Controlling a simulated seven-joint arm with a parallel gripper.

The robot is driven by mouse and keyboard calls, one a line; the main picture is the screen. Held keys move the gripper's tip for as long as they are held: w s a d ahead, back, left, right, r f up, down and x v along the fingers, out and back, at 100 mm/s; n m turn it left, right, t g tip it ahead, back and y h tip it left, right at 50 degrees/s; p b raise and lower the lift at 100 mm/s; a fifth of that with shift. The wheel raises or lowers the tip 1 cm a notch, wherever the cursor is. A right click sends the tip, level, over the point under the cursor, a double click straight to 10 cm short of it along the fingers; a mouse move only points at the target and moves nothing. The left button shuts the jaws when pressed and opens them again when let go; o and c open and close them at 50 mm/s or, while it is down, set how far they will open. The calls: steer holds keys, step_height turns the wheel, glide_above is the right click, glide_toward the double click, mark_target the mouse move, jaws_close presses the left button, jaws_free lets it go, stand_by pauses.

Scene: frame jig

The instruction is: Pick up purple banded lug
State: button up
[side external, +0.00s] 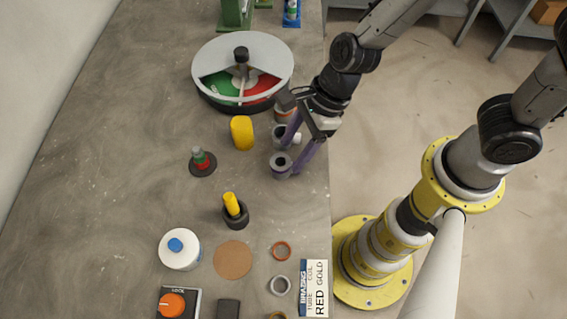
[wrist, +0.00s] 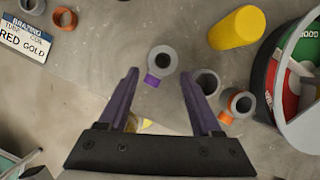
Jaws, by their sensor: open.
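The purple banded lug is a short grey hollow cylinder (wrist: 162,58) with a purple patch low on its side, standing on the bench in the wrist view. It also shows in the side external view (side external: 279,161), partly beside a finger. My gripper (wrist: 160,73) has its two purple fingers apart, with the lug just ahead of and between the fingertips in the picture. In the side external view my gripper (side external: 287,157) is low over the bench at its right edge. Nothing is held. I cannot tell whether a finger touches the lug.
A second grey lug (wrist: 207,82) stands close beside the right finger, its band not visible. An orange banded lug (wrist: 238,103) is beyond it, near the round dial station (side external: 242,60).

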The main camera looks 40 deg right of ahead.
mark_target(283, 162)
steer(key=shift+w+x, duration=0.15)
steer(key=shift+x, duration=1.1)
steer(key=shift+w+x, duration=0.1)
steer(key=shift+x, duration=1.1)
steer(key=shift+a+r, duration=0.1)
steer(key=shift+a, duration=0.05)
steer(key=shift+c, duration=0.3)
jaws_close()
steer(key=shift+r, duration=0.1)
